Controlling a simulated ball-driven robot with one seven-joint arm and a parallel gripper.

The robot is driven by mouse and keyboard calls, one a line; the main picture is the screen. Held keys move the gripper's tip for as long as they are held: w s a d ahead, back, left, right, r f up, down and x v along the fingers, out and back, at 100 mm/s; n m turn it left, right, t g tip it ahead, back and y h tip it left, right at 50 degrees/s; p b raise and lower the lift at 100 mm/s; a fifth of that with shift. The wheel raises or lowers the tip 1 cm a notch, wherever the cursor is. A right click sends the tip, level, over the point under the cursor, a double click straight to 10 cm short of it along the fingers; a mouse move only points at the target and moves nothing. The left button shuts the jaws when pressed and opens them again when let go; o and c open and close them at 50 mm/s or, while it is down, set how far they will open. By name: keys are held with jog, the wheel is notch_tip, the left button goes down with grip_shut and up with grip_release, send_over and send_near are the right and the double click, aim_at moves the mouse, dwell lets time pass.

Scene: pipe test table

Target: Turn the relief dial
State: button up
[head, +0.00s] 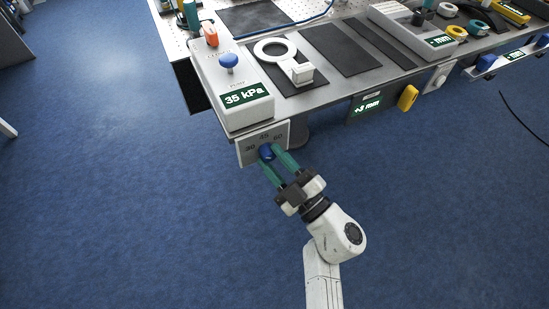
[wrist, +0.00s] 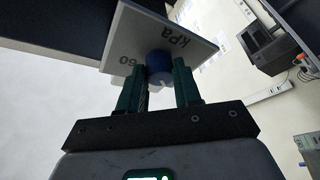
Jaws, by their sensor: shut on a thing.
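The relief dial is a blue knob (head: 266,152) on a pale upright plate (head: 243,153) at the table's front edge, with 30, 45 and 60 marked around it. My gripper (head: 271,157) has its two green fingers on either side of the knob, shut on it. In the wrist view the blue knob (wrist: 160,68) sits between the green fingertips (wrist: 160,78), with the plate (wrist: 135,35) behind showing 60 and kPa. A white box (head: 243,112) above the plate has a green display reading 35 kPa.
The box also carries a blue mushroom-shaped knob (head: 228,61) and an orange part (head: 210,38). A white ring piece (head: 268,50) lies on a dark mat to its right. A yellow handle (head: 407,98) projects from the table front. The blue floor at left is clear.

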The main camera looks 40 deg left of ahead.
jog(key=shift+n+g, duration=0.6)
jog(key=shift+n, duration=0.7)
jog(key=o, duration=1)
jog(key=shift+o, duration=0.2)
jog(key=shift+d, duration=0.1)
jog(key=v, duration=1)
jog(key=shift+d+r, duration=0.15)
jog(key=shift+d, duration=0.2)
